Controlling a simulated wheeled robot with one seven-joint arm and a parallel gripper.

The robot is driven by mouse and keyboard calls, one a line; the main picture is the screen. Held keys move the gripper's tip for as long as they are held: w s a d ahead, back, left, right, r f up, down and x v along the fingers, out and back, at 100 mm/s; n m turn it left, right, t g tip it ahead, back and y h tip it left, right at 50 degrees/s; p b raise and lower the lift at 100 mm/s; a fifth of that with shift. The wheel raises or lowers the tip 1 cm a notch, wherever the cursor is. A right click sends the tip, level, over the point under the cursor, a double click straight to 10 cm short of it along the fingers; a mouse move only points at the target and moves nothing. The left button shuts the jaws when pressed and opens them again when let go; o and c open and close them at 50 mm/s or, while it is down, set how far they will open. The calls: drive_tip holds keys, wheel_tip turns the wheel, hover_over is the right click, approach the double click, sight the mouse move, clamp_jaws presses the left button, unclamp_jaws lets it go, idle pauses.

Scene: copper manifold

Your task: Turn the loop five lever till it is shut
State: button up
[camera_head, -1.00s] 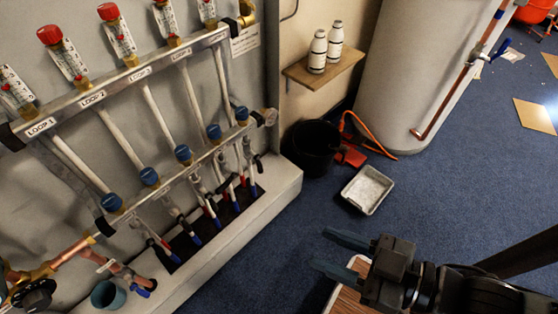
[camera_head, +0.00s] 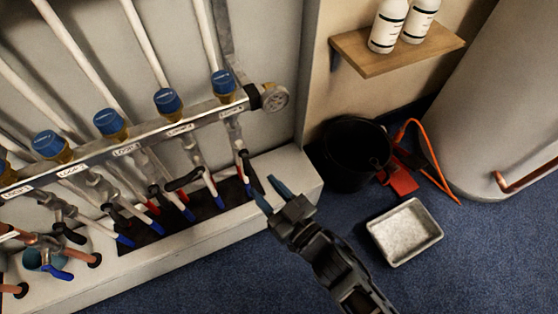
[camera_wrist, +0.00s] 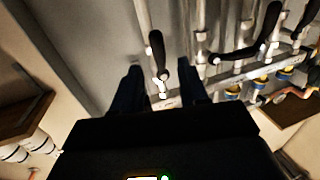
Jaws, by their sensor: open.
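The loop five lever (camera_head: 244,161) is the small black handle on the rightmost pipe, below the rightmost label of the lower manifold bar (camera_head: 151,140). My gripper (camera_head: 268,191) is open and empty, close to the right of and below this lever in the head view. In the wrist view a black lever (camera_wrist: 159,57) shows in the gap between my two fingers (camera_wrist: 161,72), a little beyond their tips. It lies roughly along its pipe there. I see no contact between the fingers and the lever.
More black levers on neighbouring pipes (camera_wrist: 268,30) stand beside my fingers. The white ledge (camera_head: 275,177) runs under the pipes. A black bucket (camera_head: 352,158), a red dustpan-like item (camera_head: 399,181) and a grey tray (camera_head: 405,232) stand on the floor. A wooden shelf (camera_head: 395,52) juts out above.

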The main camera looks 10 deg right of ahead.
sight(250, 170)
drive_tip(key=shift+b+x, duration=0.85)
drive_tip(key=shift+x, duration=3.05)
drive_tip(key=shift+c, duration=0.3)
clamp_jaws()
